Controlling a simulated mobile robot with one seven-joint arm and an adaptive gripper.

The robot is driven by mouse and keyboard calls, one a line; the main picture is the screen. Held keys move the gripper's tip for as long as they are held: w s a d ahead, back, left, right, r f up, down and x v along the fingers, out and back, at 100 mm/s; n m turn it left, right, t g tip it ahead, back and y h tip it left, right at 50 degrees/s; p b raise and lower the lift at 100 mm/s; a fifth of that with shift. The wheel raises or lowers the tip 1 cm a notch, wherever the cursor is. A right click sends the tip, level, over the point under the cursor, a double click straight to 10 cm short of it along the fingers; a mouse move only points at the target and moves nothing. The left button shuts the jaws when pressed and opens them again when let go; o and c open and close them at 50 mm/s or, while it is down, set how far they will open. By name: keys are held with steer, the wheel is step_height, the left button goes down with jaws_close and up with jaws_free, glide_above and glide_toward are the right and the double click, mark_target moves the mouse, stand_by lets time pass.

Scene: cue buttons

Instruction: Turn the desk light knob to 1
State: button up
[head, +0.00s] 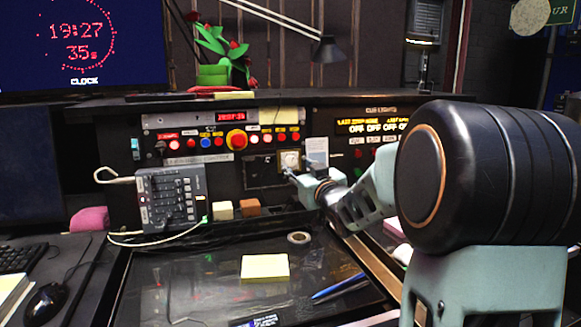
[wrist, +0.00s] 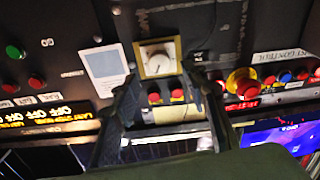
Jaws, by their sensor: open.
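The desk light knob (head: 290,160) is a round white dial on a pale square plate in the black control panel. In the wrist view the knob (wrist: 156,57) sits on its yellowish plate at the upper middle, with a mark on its face too small to read. My gripper (head: 291,176) is just in front of and below the knob in the head view. In the wrist view my gripper (wrist: 161,79) is open, with one finger on each side of the knob plate's lower part. Nothing is held. I cannot tell whether the fingertips touch the panel.
Red and blue buttons (wrist: 285,77) and a large red button (head: 236,139) are on the panel near the knob. A white label (head: 317,150) is right of it. A grey keypad box (head: 168,198) stands left. A yellow notepad (head: 265,267) lies on the desk below.

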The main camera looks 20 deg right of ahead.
mark_target(291, 161)
steer(key=shift+w, duration=2.15)
jaws_close()
